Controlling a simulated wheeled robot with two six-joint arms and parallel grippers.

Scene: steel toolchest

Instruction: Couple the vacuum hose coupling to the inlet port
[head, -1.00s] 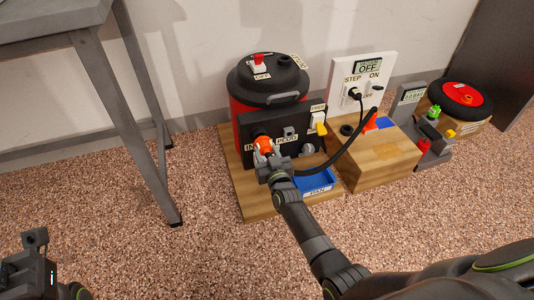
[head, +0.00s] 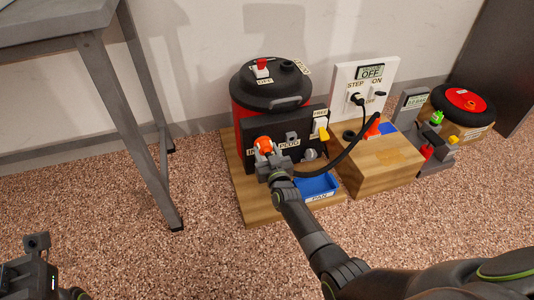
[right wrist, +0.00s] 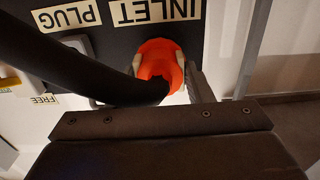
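The orange hose coupling (head: 264,145) is at the dark panel's front, by the INLET label (right wrist: 155,10). In the right wrist view the coupling (right wrist: 160,62) sits right below that label, with the black hose (right wrist: 85,70) running from it to the left. My right gripper (head: 267,160) is closed around the coupling, with one finger visible at its right side. The inlet port itself is hidden behind the coupling, so I cannot tell how deep it is seated. My left gripper (head: 32,262) is low at the far left, away from everything; its finger opening is unclear.
The black-and-red vacuum canister (head: 272,85) stands behind the panel. A blue pan (head: 318,187) lies in front on the wooden base. A wooden block (head: 385,165) with a white switch board (head: 350,78) stands right. A grey table leg (head: 135,140) is left. Carpet between is free.

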